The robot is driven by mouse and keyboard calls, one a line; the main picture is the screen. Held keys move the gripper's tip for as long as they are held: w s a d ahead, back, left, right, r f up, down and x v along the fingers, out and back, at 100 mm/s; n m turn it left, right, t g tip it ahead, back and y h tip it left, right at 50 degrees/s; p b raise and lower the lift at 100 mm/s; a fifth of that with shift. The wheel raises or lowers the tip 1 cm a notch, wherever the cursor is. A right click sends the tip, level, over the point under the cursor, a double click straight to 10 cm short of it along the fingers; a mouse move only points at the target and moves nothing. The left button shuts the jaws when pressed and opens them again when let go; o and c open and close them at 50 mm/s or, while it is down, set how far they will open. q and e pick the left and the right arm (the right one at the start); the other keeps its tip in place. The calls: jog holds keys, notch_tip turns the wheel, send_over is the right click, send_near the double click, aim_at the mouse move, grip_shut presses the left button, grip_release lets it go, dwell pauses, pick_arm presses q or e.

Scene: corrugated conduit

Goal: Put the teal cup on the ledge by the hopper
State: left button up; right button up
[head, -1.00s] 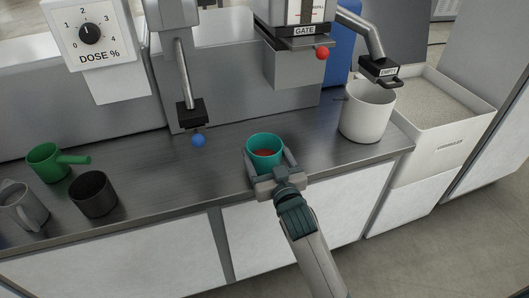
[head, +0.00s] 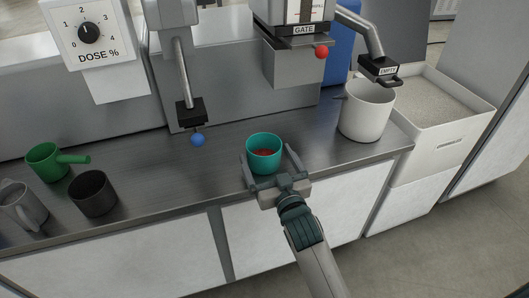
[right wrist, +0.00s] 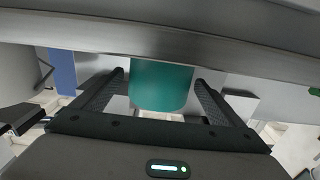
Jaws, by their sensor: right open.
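The teal cup (head: 264,160) stands upright on the steel counter, with something reddish-brown inside it. My right gripper (head: 269,168) is open, with one finger on each side of the cup near the counter's front edge. In the right wrist view the teal cup (right wrist: 162,84) sits between the two spread fingers (right wrist: 160,88), with a gap on both sides. The hopper's GATE part (head: 304,31) with a red knob is at the top, behind the cup. I cannot tell which surface is the ledge. My left gripper is not in view.
A white jug (head: 367,112) stands right of the cup, below the EMPTY-marked arm. A green cup (head: 47,162), a black cup (head: 93,194) and a grey jug (head: 22,206) stand far left. A bin (head: 446,120) is at right.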

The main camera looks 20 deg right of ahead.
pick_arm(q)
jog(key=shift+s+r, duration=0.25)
pick_arm(e)
jog(key=s, duration=0.9)
jog(key=shift+s+d, duration=0.15)
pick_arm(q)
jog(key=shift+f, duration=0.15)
